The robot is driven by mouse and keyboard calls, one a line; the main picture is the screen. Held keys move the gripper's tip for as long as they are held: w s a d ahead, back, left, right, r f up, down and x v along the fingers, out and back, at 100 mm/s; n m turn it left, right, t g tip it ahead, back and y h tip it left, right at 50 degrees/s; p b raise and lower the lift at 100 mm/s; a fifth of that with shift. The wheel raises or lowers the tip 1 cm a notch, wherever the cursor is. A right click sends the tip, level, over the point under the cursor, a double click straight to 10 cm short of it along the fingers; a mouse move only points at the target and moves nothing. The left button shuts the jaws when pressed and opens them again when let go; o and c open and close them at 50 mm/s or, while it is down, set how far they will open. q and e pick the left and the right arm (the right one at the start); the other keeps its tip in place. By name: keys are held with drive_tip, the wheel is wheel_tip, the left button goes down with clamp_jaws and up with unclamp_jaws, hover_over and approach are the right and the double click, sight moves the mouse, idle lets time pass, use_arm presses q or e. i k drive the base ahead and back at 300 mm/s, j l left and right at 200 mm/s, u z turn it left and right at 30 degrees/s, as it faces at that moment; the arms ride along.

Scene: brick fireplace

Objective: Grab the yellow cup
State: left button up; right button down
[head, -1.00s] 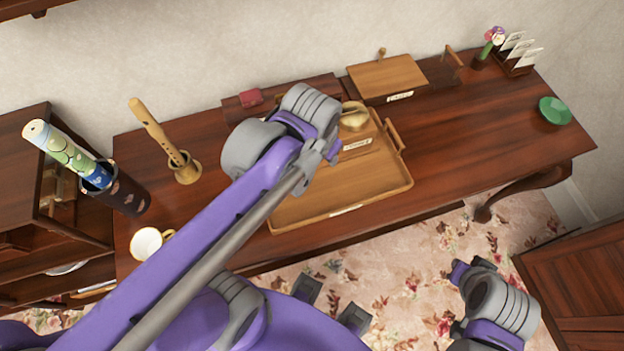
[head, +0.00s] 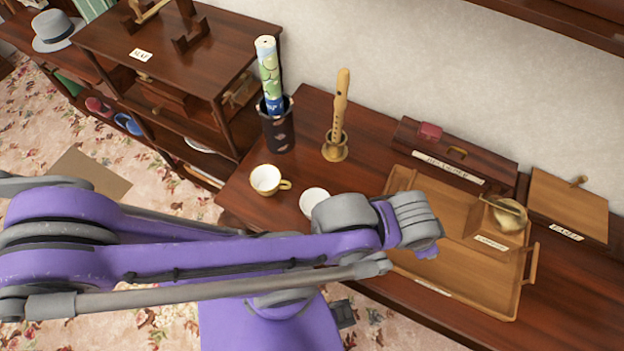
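A pale cup (head: 264,181) with a yellowish rim and handle stands upright on the left end of the dark wooden table (head: 320,115). Its handle points right. A small white saucer (head: 314,201) lies right of the cup, partly covered by my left arm. My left arm reaches in from the left, in front of the cup. The end of my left arm with its gripper (head: 416,222) is over the left edge of the wooden tray, to the right of the cup and apart from it. Its fingers cannot be made out. My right gripper is out of view.
A dark vase with a patterned roll (head: 268,75) and a recorder in a brass stand (head: 338,115) stand behind the cup. The wooden tray (head: 460,285) holds a box and a brass object. Shelves (head: 180,60) adjoin at left. Carpeted floor lies in front.

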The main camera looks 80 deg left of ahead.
sight(266, 178)
drive_tip(key=u, duration=1.35)
drive_tip(key=k+u, duration=0.1)
drive_tip(key=u, duration=1.25)
drive_tip(key=k+u, duration=0.1)
drive_tip(key=u, duration=0.4)
drive_tip(key=j+u, duration=0.2)
drive_tip(key=u, duration=0.15)
drive_tip(key=j+u, duration=0.2)
drive_tip(key=u, duration=0.15)
drive_tip(key=k+j, duration=0.05)
